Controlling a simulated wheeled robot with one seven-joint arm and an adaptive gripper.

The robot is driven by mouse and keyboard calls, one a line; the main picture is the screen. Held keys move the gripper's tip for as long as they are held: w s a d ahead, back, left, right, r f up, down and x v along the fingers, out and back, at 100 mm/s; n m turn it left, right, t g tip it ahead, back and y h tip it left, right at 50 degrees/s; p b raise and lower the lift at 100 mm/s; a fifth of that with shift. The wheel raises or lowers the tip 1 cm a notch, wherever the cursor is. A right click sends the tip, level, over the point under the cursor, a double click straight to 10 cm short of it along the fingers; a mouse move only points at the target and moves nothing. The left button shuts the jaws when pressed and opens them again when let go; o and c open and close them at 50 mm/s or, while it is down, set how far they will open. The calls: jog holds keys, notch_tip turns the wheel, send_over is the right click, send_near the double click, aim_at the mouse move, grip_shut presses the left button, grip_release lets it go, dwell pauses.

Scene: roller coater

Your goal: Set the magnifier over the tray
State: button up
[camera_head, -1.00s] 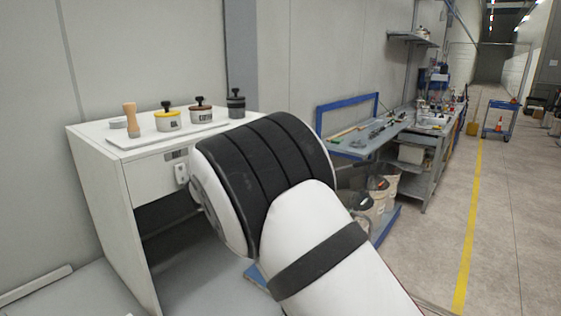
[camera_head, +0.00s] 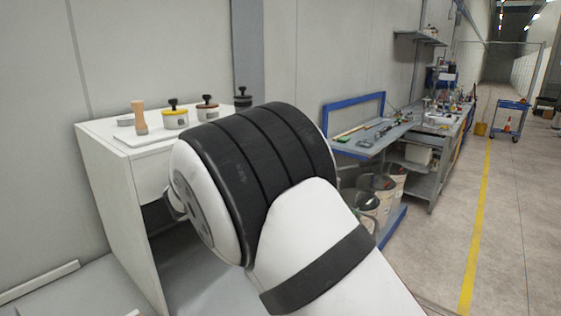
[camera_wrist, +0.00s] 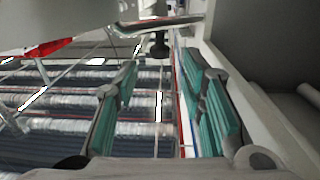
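In the head view a thin white tray (camera_head: 160,134) lies on top of a white cabinet. A wooden peg-like piece (camera_head: 140,118), a yellow-banded pot (camera_head: 175,116), a red-brown-banded pot (camera_head: 207,109) and a dark pot (camera_head: 243,100) stand on or beside it. The pots have black knobs. I cannot pick out a magnifier for certain. My gripper (camera_wrist: 162,85) shows in the wrist view, its two teal-padded fingers wide apart with nothing visibly held. In the head view my arm hides it, near the cabinet's front.
The white cabinet (camera_head: 103,190) has an open dark space below its top, partly covered by my arm. A blue-edged workbench (camera_head: 365,150) and several buckets stand to the right.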

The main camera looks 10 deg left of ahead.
jog(key=shift+s+a, duration=0.4)
jog(key=shift+s, duration=0.1)
